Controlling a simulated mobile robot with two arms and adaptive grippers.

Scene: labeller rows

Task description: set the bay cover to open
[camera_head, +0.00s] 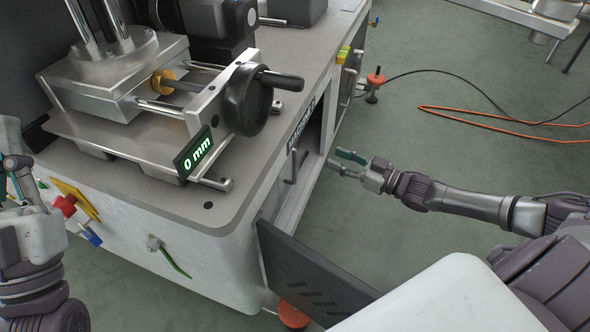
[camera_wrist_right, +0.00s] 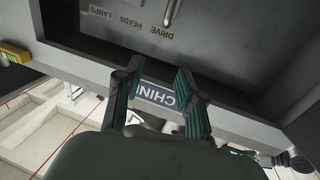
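The bay cover (camera_head: 305,272) is a dark flat panel with slots near its lower edge. It stands swung out from the machine's side, and my white body part hides its lower right end. The bay opening (camera_head: 312,150) is uncovered beside it. My right gripper (camera_head: 341,162) is in front of the opening, apart from the cover. Its fingers are spread and empty, as the right wrist view (camera_wrist_right: 157,92) also shows. My left gripper (camera_head: 14,172) is at the left edge, partly cut off; its finger gap is unclear.
The labelled panel inside the bay (camera_wrist_right: 150,28) reads DRIVE, HEADS, LAMPS. Above the cover is the machine's worktop (camera_head: 180,200) with a black handwheel (camera_head: 246,100) and a 0 mm display (camera_head: 195,153).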

